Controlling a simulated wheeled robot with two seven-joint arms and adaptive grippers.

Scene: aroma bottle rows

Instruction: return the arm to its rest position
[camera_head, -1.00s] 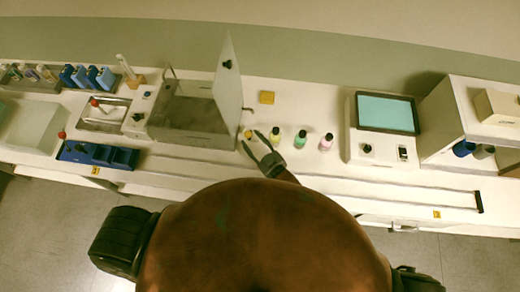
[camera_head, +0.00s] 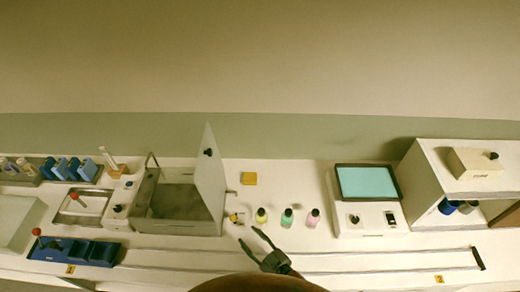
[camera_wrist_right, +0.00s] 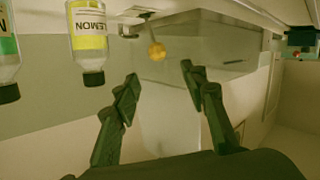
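My right gripper (camera_head: 251,236) is open and empty over the front of the bench, on the near side of the bottles. In the right wrist view its two fingers (camera_wrist_right: 160,78) stand apart with nothing between them. A yellow bottle (camera_head: 261,216), a green bottle (camera_head: 287,217) and a pink bottle (camera_head: 313,218) stand upright in a row beyond it. The right wrist view shows the yellow bottle (camera_wrist_right: 88,42) upside down, labelled LEMON, apart from the fingers. My left gripper is not in view.
A screen device (camera_head: 366,190) and a white shelf (camera_head: 430,185) are at right. A blue rack (camera_head: 75,252) lies at front left. The bench front strip is mostly clear.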

